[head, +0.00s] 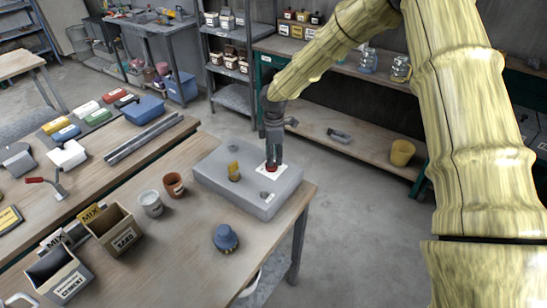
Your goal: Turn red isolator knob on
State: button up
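The red isolator knob (271,168) sits on a white plate (265,173) on top of a grey box (226,185). The box stands at the far right end of the wooden table. My gripper (272,160) points straight down over the knob, its fingertips at or just around it. The fingers hide most of the knob, and only a little red shows below them. I cannot tell whether the fingers are closed on it or which way the knob is turned.
A blue-grey knobbed object (225,238), a brown cup (174,185) and a grey cup (150,203) stand on the table (180,250) near the box. Cardboard boxes marked sand (115,229) and cement (60,276) stand front left. Open floor (360,220) lies right.

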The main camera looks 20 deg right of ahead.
jog(key=shift+s+f, duration=0.3)
jog(key=shift+f, duration=0.25)
jog(key=shift+w+f+p, duration=0.25)
jog(key=shift+f+p, duration=0.1)
jog(key=shift+f, duration=0.35)
jog(key=shift+s, duration=0.1)
jog(key=shift+r, duration=0.1)
grip_shut()
